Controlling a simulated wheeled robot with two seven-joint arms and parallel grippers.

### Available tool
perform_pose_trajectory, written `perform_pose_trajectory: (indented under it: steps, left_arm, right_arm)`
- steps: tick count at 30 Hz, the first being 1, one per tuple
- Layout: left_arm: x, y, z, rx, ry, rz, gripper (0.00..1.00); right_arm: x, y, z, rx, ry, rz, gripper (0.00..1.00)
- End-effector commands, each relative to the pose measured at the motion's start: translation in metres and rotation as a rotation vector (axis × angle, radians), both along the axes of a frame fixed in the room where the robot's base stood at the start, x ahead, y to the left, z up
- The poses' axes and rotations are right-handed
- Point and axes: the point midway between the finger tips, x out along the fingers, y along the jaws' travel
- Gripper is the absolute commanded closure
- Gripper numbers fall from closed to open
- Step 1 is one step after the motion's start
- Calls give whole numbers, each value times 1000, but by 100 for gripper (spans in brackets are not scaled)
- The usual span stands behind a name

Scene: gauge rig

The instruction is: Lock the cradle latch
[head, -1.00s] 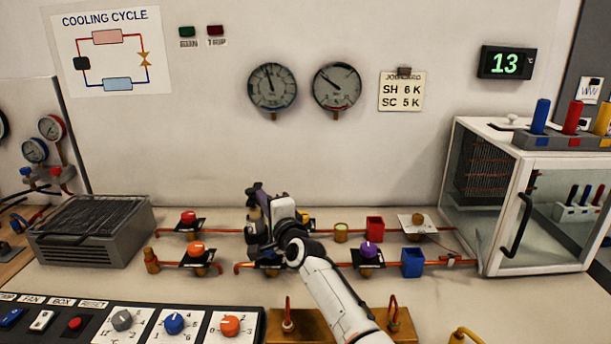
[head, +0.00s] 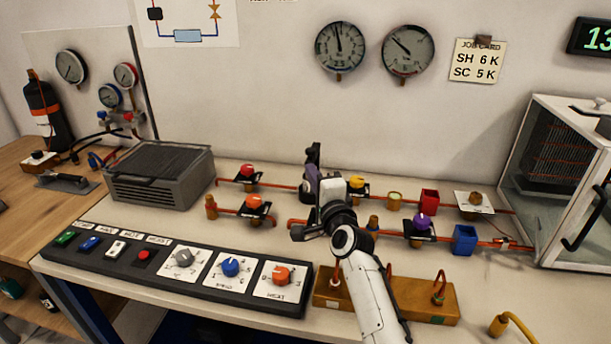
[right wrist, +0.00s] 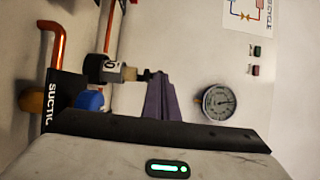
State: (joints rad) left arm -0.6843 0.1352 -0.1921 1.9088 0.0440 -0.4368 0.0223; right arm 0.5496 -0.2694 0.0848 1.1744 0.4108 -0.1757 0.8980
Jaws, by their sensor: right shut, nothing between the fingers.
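My right gripper (head: 318,190) is at the pipework in the middle of the bench, its arm reaching in from the lower right. Its purple fingers (right wrist: 160,103) are closed together with nothing between them. In the right wrist view a short dark-and-pale fitting (right wrist: 108,70) lies just beyond the fingertips, its thin dark stem ending near them; I cannot tell whether they touch. In the head view a dark upright part (head: 313,157) stands behind the gripper. The gripper and arm hide much of this spot, and I cannot make out the cradle latch clearly. My left gripper is out of view.
A blue knob (right wrist: 90,100) and a SUCTION label (right wrist: 53,101) are close to the gripper. Valves with red (head: 247,170), orange (head: 254,202), yellow (head: 356,183) and purple (head: 421,221) knobs surround it. A control panel (head: 150,268) and a brass block (head: 405,298) lie in front.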

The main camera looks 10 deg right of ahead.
Motion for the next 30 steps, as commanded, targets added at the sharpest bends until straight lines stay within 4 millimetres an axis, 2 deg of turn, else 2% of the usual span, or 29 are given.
perform_pose_trajectory:
  steps: [6, 17, 19, 23, 25, 27, 30]
  left_arm:
    - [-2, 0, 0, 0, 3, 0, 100]
    - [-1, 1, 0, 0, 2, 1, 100]
    - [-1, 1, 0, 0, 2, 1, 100]
    - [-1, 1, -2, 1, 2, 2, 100]
    - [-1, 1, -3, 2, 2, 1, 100]
    - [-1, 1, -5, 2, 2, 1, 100]
    - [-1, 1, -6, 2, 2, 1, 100]
  right_arm:
    - [-12, 21, -1, 1, 1, 2, 100]
    - [-13, 22, -1, -2, 1, 0, 100]
    - [-13, 17, 0, -13, -6, -7, 100]
    - [-17, -19, 10, -109, -54, -58, 100]
    - [-23, -47, 22, -194, -101, -100, 100]
    - [-33, -74, 36, -286, -150, -138, 100]
    - [-52, -103, 53, -395, -209, -169, 100]
